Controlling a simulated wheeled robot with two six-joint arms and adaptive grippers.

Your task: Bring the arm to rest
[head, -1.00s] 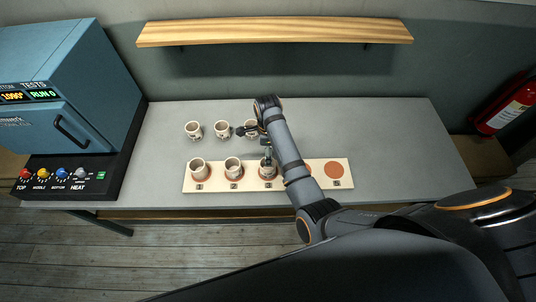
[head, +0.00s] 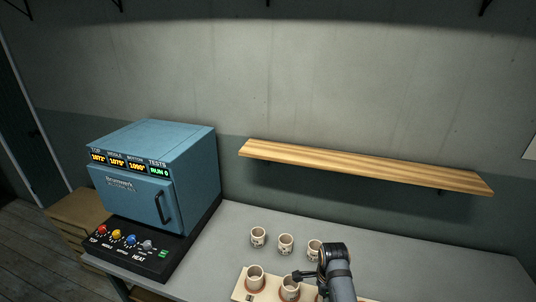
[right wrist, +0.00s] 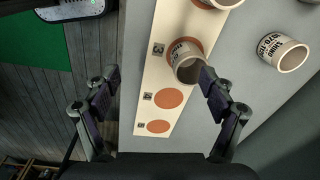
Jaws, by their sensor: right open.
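My right arm (head: 338,272) reaches over the bench at the bottom of the head view, and it covers part of the cup board. In the right wrist view my right gripper (right wrist: 159,74) is open with nothing between its fingers. A pale cup (right wrist: 187,62) with dark lettering is on the board beside the right-hand finger; whether they touch is unclear. In the head view two cups, one at the left (head: 255,278) and one beside it (head: 290,289), sit on the board. My left gripper is not in view.
Three cups stand behind the board, among them the leftmost cup (head: 258,238). The pale board (right wrist: 143,113) has bare reddish discs at its end. A blue kiln (head: 135,190) stands at the left. A wooden shelf (head: 365,165) hangs above the bench (head: 430,265).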

